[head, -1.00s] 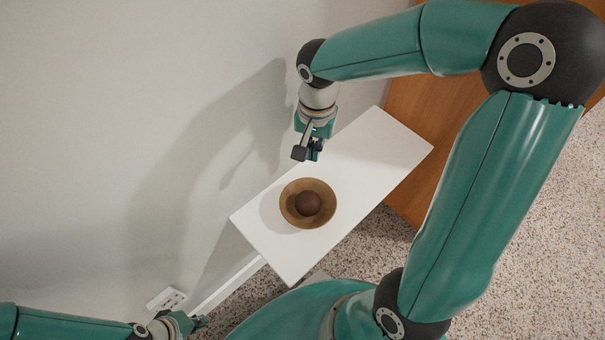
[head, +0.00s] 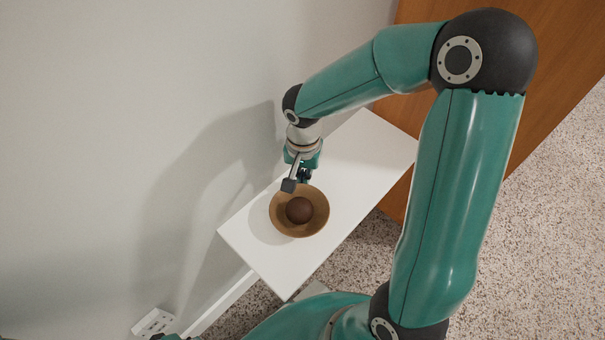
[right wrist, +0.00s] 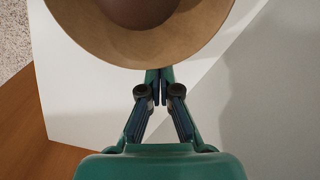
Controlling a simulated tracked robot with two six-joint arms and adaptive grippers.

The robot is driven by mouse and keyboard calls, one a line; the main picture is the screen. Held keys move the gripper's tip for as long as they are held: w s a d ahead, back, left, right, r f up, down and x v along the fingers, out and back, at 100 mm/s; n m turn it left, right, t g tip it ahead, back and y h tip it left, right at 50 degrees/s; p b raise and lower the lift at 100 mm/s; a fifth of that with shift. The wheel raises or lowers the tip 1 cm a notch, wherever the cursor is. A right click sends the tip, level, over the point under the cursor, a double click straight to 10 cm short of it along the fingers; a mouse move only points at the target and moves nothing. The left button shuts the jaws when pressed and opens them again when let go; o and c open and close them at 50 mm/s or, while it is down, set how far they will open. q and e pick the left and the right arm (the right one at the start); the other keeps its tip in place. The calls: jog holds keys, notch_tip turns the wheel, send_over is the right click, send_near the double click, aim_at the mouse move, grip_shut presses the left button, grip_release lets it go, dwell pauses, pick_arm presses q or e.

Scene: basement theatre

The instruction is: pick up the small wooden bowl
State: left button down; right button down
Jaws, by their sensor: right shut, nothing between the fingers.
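My right gripper (head: 297,182) is at the bowl's far rim, shut and empty. There the right gripper's fingertips (right wrist: 159,78) meet just below the rim. I cannot tell whether they touch it. Only a sliver of my left arm shows at the bottom left edge of the head view, and its gripper's jaws cannot be made out.
The white table (head: 262,262) is bare around the bowl. A pale wall (head: 90,120) runs along its left side, with a socket plate (head: 152,322) low down. A brown wooden panel (head: 540,60) stands at the back right. Speckled floor (head: 545,220) lies to the right.

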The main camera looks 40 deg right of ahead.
jog(key=a, duration=0.1)
jog(key=s+a+b, duration=0.2)
jog(key=a, duration=0.1)
jog(key=shift+s+f, duration=0.1)
jog(key=shift+s, duration=0.15)
jog(key=shift+s+a+b, duration=0.2)
jog(key=shift+b, duration=0.15)
jog(key=shift+r, duration=0.25)
